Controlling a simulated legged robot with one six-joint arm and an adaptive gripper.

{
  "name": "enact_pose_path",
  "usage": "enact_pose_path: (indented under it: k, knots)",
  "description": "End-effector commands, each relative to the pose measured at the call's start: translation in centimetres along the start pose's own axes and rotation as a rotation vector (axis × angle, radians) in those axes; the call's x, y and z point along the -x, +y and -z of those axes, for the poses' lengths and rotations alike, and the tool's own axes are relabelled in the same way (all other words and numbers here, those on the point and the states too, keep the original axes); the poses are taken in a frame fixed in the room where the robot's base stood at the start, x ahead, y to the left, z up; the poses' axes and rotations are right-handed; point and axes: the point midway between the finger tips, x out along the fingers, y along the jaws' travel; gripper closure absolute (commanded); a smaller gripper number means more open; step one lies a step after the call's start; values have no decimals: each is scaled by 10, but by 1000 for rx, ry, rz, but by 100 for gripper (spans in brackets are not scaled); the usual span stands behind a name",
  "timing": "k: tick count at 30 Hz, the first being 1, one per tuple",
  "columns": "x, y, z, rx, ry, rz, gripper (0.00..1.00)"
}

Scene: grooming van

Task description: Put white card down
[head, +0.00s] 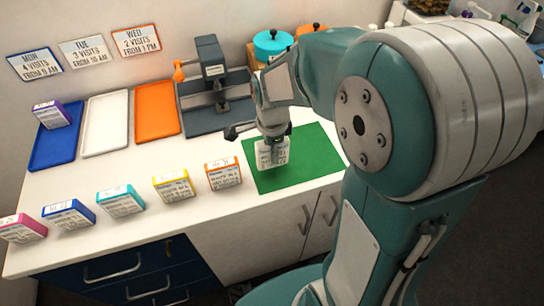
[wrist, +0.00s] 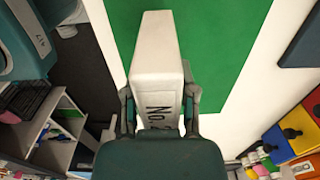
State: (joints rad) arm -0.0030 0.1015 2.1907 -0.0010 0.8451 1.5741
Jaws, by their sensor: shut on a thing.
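The white card (head: 272,153) is a thick white block with dark print. My gripper (head: 271,146) is shut on it and holds it upright over the green mat (head: 312,158). In the wrist view the white card (wrist: 158,62) sits between both fingers of my gripper (wrist: 158,105), with the green mat (wrist: 221,40) behind it. I cannot tell whether the card's lower edge touches the mat.
A blue tray (head: 52,147) with a purple card (head: 50,113), a white tray (head: 105,125) and an orange tray (head: 157,112) lie at the back left. Several coloured cards, including an orange one (head: 223,173), line the front edge. A grey stand (head: 214,75) is behind.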

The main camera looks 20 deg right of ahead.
Motion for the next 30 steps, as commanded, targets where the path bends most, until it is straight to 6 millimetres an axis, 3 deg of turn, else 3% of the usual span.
enact_pose_path:
  k: [6,17,18,20,30]
  knots:
    - [-30,0,1,0,0,-4,100]
    - [-34,-1,1,0,0,-1,100]
    - [-34,-1,1,0,0,0,55]
    - [-34,-1,1,0,0,0,30]
    - [-34,-1,1,0,0,0,30]
